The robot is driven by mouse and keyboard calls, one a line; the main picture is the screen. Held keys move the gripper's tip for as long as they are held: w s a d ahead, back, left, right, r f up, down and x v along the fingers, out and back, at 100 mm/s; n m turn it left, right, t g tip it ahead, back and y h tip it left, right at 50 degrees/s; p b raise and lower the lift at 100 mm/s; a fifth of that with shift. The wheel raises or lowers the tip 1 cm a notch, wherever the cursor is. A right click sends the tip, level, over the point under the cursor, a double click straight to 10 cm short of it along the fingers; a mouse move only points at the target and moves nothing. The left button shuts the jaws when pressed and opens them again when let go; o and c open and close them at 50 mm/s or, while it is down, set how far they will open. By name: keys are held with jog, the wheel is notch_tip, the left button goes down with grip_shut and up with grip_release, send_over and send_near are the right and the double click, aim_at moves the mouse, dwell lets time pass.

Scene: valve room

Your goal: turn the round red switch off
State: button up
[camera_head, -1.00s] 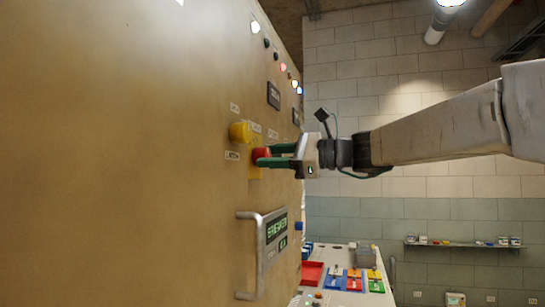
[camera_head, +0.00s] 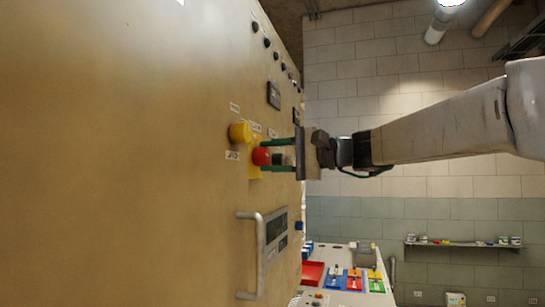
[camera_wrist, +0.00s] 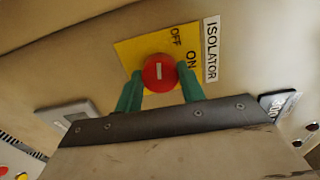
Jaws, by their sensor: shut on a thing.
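The round red switch (camera_head: 262,156) sits on a yellow plate on the tan panel. In the wrist view, the red switch (camera_wrist: 159,73) shows a short white bar, about upright in the picture. The yellow plate (camera_wrist: 128,50) reads OFF above and right of the knob and ON to its right, beside an ISOLATOR label (camera_wrist: 211,49). My gripper (camera_wrist: 160,88) is shut on the red switch, one green finger on each side. In the head view, my gripper (camera_head: 274,157) comes from the right, with its fingers one above the other. The fingers hide part of the plate.
A yellow knob (camera_head: 240,132) is just left of and above the switch. A metal handle (camera_head: 258,256) sticks out below, beside a dark display (camera_head: 276,238). The panel lamps (camera_head: 267,42) are dark. A bench (camera_head: 345,300) with coloured trays stands beyond.

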jog(key=shift+n, duration=1)
jog(key=shift+f, duration=0.1)
jog(key=o, duration=1)
jog(key=shift+d, duration=0.1)
jog(key=v, duration=0.7)
jog(key=shift+s+d, duration=0.1)
jog(key=shift+d, duration=0.2)
